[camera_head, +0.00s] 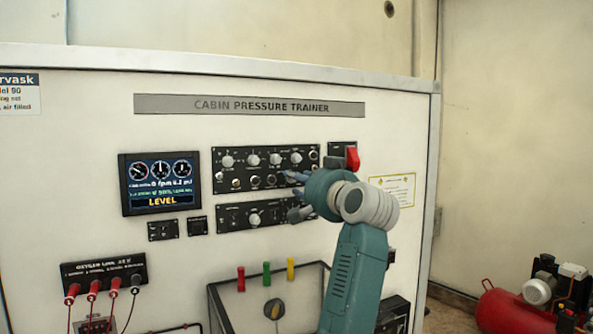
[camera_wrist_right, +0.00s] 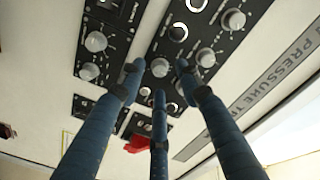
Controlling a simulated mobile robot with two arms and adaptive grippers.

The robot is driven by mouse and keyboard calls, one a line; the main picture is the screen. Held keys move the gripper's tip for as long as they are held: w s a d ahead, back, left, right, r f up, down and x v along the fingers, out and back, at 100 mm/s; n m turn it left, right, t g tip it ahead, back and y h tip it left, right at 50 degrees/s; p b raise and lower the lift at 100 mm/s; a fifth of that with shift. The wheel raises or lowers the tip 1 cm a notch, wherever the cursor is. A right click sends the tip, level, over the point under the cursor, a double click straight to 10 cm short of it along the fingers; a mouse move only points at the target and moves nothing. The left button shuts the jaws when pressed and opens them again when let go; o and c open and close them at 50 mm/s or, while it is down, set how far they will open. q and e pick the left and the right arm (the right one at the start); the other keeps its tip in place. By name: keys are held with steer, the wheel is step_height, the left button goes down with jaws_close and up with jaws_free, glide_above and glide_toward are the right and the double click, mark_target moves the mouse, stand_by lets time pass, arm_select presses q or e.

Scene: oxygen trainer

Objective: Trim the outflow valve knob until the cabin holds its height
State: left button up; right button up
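The upper knob panel (camera_head: 222,178) carries two rows of knobs on the upright trainer face. A lower panel (camera_head: 230,219) sits below it with a grey knob (camera_head: 255,218). I cannot read which knob is the outflow valve. My right gripper (camera_head: 295,190) is in front of the right part of these panels and hides some of them. In the wrist view its three fingers (camera_wrist_right: 160,76) are spread apart around the line of a grey knob (camera_wrist_right: 160,67) on the upper panel; contact is unclear. The display (camera_head: 160,184) reads LEVEL and 0 fpm. My left gripper is out of view.
A red switch cover (camera_head: 352,158) is just right of the upper panel, close to my right wrist. Red plugs with cables (camera_head: 93,288) hang at lower left. A red compressor (camera_head: 500,310) is on the floor at right.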

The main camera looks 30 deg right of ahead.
steer(key=shift+w+d+p, duration=0.1)
steer(key=shift+w+p, duration=0.25)
steer(key=shift+w, duration=0.75)
steer(key=c, duration=0.3)
jaws_close()
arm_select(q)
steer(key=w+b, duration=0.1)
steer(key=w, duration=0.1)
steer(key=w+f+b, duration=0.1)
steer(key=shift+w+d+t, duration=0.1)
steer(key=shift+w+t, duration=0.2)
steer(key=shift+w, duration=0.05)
arm_select(e)
steer(key=n, duration=0.4)
